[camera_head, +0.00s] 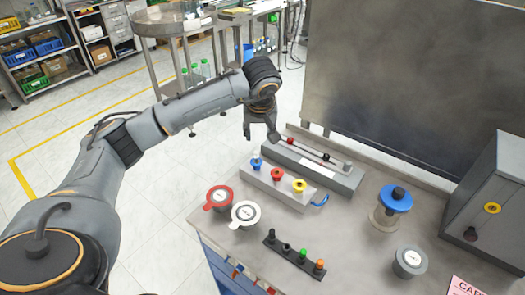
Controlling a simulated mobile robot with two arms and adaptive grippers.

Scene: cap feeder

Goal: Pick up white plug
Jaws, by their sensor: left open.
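My left gripper (261,136) hangs fingers-down over the back left corner of the grey table, with its jaws apart and nothing seen between them. Below it, a small white plug-like piece (256,154) stands upright on a blue ring at the left end of a grey block (281,190). The gripper is above and apart from it. A red piece (277,174) and a yellow piece (299,185) stand on the same block. A round white lid with a tab (245,214) lies near the table's front left. My right gripper is not in view.
Behind the block is a long rail (335,178) with red, black and grey knobs. In front are a red lid (218,198) and a strip of small plugs (293,256). A blue-topped spool (395,199), grey cap (409,262) and metal box (490,200) stand right.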

